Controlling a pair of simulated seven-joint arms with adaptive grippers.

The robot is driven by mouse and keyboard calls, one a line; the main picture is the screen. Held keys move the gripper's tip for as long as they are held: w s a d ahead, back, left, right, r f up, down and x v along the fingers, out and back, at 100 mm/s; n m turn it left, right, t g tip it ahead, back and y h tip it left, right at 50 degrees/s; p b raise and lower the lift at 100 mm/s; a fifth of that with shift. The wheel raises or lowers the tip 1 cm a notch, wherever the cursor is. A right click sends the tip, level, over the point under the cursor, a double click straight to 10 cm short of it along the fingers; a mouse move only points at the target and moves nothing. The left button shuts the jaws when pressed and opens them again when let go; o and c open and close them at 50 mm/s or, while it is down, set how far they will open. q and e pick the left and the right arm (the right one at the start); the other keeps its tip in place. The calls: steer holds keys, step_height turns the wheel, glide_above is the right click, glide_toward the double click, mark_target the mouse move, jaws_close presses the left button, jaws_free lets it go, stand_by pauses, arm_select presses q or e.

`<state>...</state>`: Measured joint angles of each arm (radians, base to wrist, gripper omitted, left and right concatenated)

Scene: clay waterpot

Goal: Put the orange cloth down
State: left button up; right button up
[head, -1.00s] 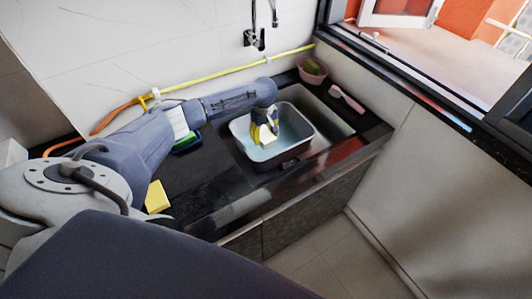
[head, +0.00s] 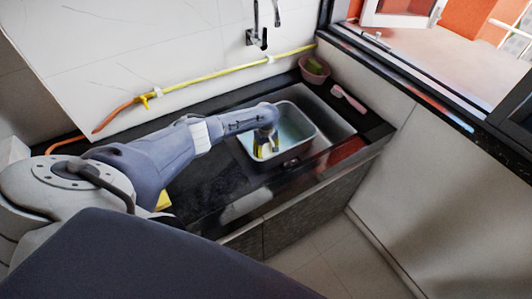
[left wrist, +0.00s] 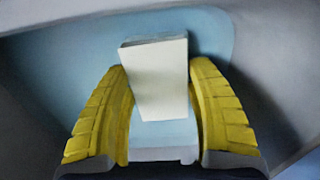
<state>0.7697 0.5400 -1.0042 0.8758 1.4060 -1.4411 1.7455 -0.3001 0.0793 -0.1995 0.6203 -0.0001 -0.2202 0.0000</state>
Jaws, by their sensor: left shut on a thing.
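No orange cloth can be made out in either view. My left gripper (head: 266,147) reaches down into a grey tub (head: 297,153) with a pale blue inside. In the left wrist view its yellow ribbed fingers (left wrist: 159,80) are shut on a cream-white block (left wrist: 158,76), which stands out past the fingertips over the pale blue. In the head view the block is mostly hidden by the gripper and arm. I cannot tell whether it touches the tub's bottom. My right gripper does not show.
The tub sits in a sink in the dark counter (head: 212,182). A pink bowl (head: 313,72) with something green and a pink brush (head: 347,98) lie at the back right. A yellow piece (head: 164,200) shows partly beside my left arm. A tap (head: 256,38) hangs on the wall.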

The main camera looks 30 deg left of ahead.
mark_target(266, 152)
arm_select(q)
steer(key=shift+f, duration=0.35)
steer(key=o, duration=1)
steer(key=shift+r, duration=0.15)
step_height(266, 152, up, 12)
steer(key=shift+r, duration=0.1)
